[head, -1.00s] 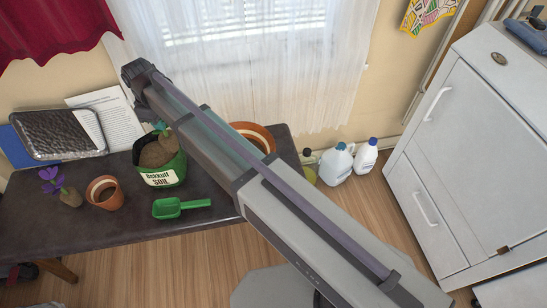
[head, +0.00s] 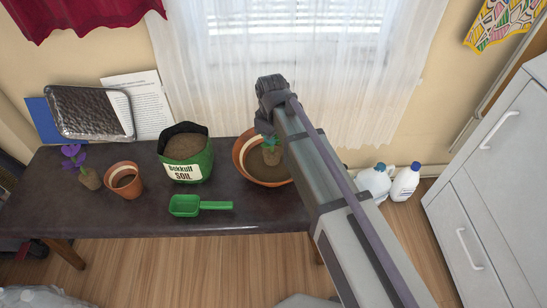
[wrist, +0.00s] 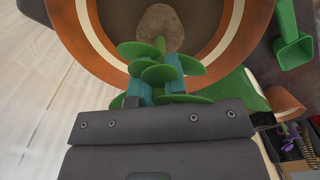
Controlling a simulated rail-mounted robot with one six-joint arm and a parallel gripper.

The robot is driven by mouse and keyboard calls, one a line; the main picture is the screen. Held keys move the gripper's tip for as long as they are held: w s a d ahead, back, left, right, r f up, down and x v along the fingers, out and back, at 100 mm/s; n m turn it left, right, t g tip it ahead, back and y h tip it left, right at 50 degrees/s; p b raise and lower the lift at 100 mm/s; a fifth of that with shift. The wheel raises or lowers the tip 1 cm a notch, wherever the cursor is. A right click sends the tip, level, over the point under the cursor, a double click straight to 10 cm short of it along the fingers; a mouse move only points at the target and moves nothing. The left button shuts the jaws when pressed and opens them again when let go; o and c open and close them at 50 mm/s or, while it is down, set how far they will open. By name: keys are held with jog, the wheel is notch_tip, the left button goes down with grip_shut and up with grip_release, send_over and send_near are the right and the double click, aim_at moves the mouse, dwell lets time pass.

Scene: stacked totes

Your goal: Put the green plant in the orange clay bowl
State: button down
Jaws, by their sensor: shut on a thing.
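The green plant (head: 271,155), with green leaves and a brown root ball, shows against the inside of the orange clay bowl (head: 241,163) at the table's right end. In the wrist view, my gripper (wrist: 162,84) is shut on the plant's leafy part (wrist: 160,52), and teal fingers show on either side. The root ball points away from the gripper, over the bowl's brown interior. The bowl's white-banded rim (wrist: 96,38) surrounds it in that view. I cannot tell whether the root ball touches the bowl's bottom. My arm hides the bowl's right side in the head view.
Left of the bowl stand a green soil bag (head: 200,165), a small clay pot (head: 124,188) and a purple-flowered plant (head: 87,177). A green scoop (head: 187,206) lies near the table's front edge. Bottles (head: 405,182) stand right of the table.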

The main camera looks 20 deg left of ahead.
aim_at(272, 151)
notch_tip(272, 151, down, 4)
jog(key=b, duration=0.3)
jog(key=shift+b, duration=0.4)
jog(key=shift+r+p, duration=0.25)
jog(key=shift+p, duration=0.05)
jog(key=shift+f+b, duration=0.3)
jog(key=c, duration=1.1)
grip_release()
jog(key=shift+r, duration=0.15)
jog(key=shift+c, duration=0.2)
